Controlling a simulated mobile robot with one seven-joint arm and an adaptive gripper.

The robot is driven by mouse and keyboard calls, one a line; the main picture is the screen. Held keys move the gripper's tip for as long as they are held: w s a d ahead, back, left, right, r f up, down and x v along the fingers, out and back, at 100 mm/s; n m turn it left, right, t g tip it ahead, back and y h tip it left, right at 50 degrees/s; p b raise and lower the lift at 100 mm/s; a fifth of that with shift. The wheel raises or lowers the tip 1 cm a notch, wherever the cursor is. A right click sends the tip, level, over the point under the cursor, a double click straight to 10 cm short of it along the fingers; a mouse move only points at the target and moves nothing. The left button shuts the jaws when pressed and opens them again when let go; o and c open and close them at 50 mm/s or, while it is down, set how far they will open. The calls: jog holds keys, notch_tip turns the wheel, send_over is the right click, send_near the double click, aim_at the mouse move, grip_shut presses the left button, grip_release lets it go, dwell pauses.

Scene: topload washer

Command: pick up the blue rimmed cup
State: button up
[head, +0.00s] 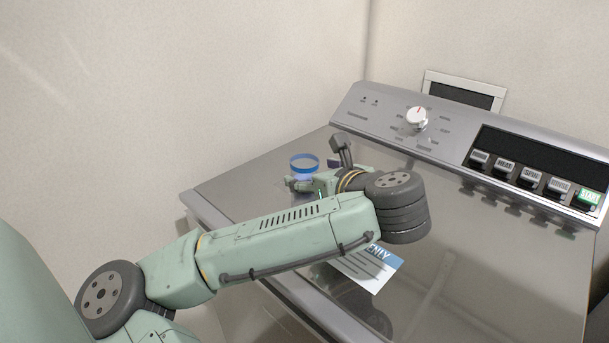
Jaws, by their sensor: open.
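The blue rimmed cup (304,163) stands on the left part of the washer's top, near the back left. Its blue rim shows clearly, and its lower body is partly hidden behind my arm and gripper. My gripper (304,185) is open and low over the washer top, just at the near side of the cup. The wrist hides much of the gripper, so I cannot tell whether the fingers touch the cup or stand around it.
The grey washer top (500,255) is mostly clear to the right. A control panel (480,150) with a white knob (417,118) and several buttons rises along the back. A paper label (375,268) lies near the front edge, under my arm. A wall is behind and left.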

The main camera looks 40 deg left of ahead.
aim_at(310, 172)
jog(key=p+x, duration=0.1)
jog(key=x, duration=0.1)
jog(key=p+x, duration=0.1)
jog(key=x, duration=0.1)
jog(key=shift+w+a+r, duration=0.15)
jog(key=shift+r, duration=0.05)
jog(key=shift+w+a+f, duration=0.2)
jog(key=shift+a+f, duration=0.1)
jog(key=shift+a, duration=0.05)
jog(key=c, duration=1.3)
jog(key=shift+r, duration=0.1)
